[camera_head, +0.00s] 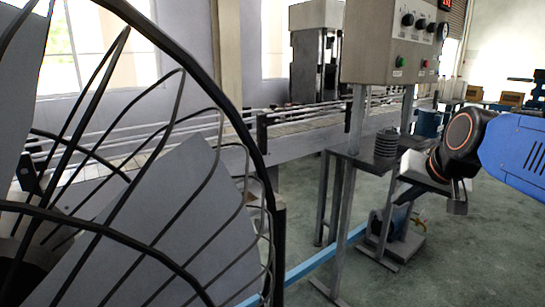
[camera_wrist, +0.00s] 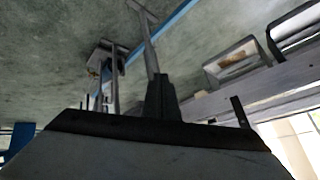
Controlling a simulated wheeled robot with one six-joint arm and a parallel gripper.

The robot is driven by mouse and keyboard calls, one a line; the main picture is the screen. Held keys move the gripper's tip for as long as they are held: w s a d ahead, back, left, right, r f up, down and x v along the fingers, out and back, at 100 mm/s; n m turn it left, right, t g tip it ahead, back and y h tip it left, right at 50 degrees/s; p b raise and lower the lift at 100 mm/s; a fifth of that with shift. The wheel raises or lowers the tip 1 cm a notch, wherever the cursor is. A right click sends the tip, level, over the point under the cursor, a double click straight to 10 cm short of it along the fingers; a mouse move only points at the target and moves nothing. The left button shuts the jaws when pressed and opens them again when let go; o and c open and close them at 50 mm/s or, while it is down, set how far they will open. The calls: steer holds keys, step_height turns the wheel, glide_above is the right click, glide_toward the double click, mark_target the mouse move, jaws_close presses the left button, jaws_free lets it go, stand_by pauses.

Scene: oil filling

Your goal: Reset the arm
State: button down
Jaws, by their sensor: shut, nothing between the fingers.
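My arm (camera_head: 515,150) comes in from the right edge in the head view, with a blue link and a black wrist joint ringed in orange. My gripper (camera_head: 402,197) is at its end, near the stand of the control box and apart from the things around it as far as I can tell. In the wrist view the gripper's grey body fills the bottom, with the dark fingers (camera_wrist: 161,92) together at its middle. It is shut and empty.
A control box (camera_head: 390,45) stands on posts beside a small shelf with a ribbed grey stack (camera_head: 387,142). A conveyor (camera_head: 300,138) runs behind. A black wire fan guard (camera_head: 262,150) fills the left. A blue pump (camera_head: 388,222) sits on the floor. Open floor lies at lower right.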

steer(key=s+a+f+n+g, duration=0.1)
steer(key=s+f+n+g, duration=0.2)
steer(key=s+f, duration=1.4)
steer(key=shift+s+a+n+h, duration=0.2)
steer(key=shift+s+n+h, duration=0.2)
steer(key=shift+s, duration=0.2)
